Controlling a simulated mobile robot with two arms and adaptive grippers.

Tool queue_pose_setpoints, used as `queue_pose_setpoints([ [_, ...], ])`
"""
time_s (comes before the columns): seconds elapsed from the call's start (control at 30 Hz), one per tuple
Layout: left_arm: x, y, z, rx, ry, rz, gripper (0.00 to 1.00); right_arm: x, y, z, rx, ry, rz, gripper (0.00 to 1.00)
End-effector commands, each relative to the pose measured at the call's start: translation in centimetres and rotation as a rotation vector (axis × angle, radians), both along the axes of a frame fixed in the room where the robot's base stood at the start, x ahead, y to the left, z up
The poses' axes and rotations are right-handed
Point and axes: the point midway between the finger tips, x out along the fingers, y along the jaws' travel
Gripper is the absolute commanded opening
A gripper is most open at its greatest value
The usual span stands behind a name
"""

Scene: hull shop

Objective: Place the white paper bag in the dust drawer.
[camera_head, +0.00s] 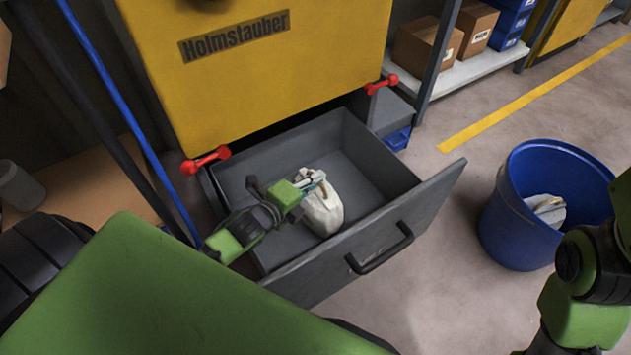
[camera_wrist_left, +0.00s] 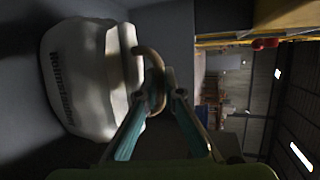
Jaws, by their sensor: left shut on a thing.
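The white paper bag (camera_head: 323,212) is inside the open grey dust drawer (camera_head: 424,199) under the yellow machine. Its top is at my left gripper (camera_head: 311,183), which is shut on its handle. In the left wrist view the bag (camera_wrist_left: 82,80) shows dark lettering, and its looped handle (camera_wrist_left: 155,78) lies between the fingertips of my left gripper (camera_wrist_left: 165,88). A grey drawer wall is close beside the bag in that view. I cannot tell whether the bag's base touches the drawer floor. My right arm shows at the right edge, but its gripper is out of view.
The yellow machine (camera_head: 255,80) has red clamps (camera_head: 206,160) at its lower corners. A blue bin (camera_head: 523,231) with pale waste stands right of the drawer. A shelf (camera_head: 478,67) with boxes is behind. The floor between drawer and bin is clear.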

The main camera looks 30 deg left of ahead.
Motion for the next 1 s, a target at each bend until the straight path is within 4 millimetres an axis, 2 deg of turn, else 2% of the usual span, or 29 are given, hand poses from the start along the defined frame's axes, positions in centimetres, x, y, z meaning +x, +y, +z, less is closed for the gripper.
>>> queue_pose_setpoints([
  [0.17, 0.0, 0.0, 0.0, 0.000, -0.001, 0.000, 0.00, 0.0, 0.0, 0.0, 0.000, 0.000, 0.000, 0.28],
  [0.2, 0.0, 0.0, -0.2, 0.000, 0.001, 0.000, 0.10, 0.0, 0.0, 0.0, 0.000, 0.000, 0.000, 0.28],
  [0.27, 0.0, 0.0, -0.1, 0.000, 0.000, 0.000, 0.24, 0.0, 0.0, 0.0, 0.000, 0.000, 0.000, 0.28],
  [0.67, -0.2, 0.0, 0.2, 0.000, 0.001, 0.000, 0.24, 0.0, 0.0, 0.2, 0.000, -0.001, 0.000, 0.28],
  [0.77, -1.1, 0.2, 0.6, 0.000, 0.003, 0.001, 0.24, 0.0, 0.0, 0.6, 0.002, 0.002, 0.001, 0.28],
  [1.0, -5.3, 0.9, 2.2, -0.001, 0.006, 0.000, 0.24, 1.7, -0.2, -0.8, 0.005, 0.096, 0.004, 0.28],
])
